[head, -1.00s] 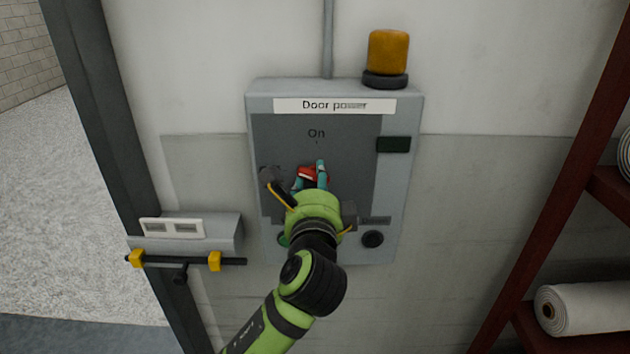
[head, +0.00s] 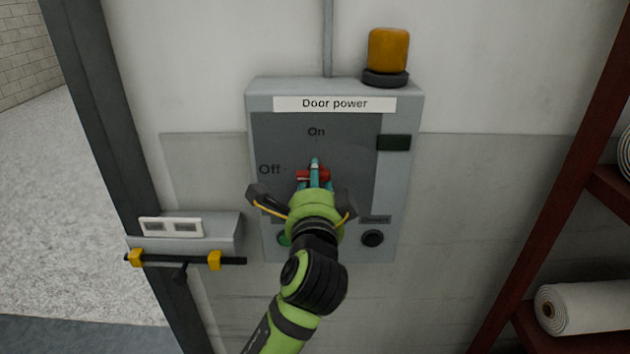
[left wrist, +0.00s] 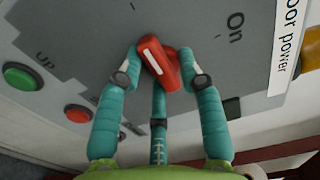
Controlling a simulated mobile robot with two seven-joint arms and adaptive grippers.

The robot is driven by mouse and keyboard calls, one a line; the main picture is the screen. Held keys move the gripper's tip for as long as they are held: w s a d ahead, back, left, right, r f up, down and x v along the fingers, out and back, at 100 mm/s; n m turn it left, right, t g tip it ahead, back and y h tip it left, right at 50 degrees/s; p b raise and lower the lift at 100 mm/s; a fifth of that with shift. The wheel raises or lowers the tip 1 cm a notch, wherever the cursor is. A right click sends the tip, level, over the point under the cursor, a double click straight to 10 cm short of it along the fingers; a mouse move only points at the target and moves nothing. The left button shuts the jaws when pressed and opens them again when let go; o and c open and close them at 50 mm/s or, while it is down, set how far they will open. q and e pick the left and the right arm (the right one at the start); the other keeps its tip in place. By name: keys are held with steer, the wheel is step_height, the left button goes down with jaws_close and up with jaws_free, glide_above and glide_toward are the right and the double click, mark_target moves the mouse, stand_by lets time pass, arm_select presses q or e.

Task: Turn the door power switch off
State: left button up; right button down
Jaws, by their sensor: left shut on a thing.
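The red switch handle (head: 324,174) is on the grey Door power box (head: 410,120), below the "On" mark and right of the "Off" mark. It looks roughly level in the head view. It also shows in the left wrist view (left wrist: 160,64), its white stripe running roughly toward upper left, away from "On". My left gripper (head: 315,178) is shut on the handle. In the left wrist view its teal fingers (left wrist: 163,80) stand on both sides of the handle, with a third finger below. The fingers hide part of the handle in the head view. My right gripper is out of view.
A green button (left wrist: 22,76) and a red button (left wrist: 78,113) sit below the handle, with a black button (head: 372,239) at lower right. An amber lamp (head: 388,52) tops the box. A small ledge (head: 225,232) is at left; a red rack with rolls (head: 585,307) is at right.

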arm_select(q)
steer(key=shift+f, duration=0.45)
steer(key=o, duration=1)
steer(key=shift+c, duration=0.2)
steer(key=shift+r, duration=0.25)
steer(key=s, duration=1.2)
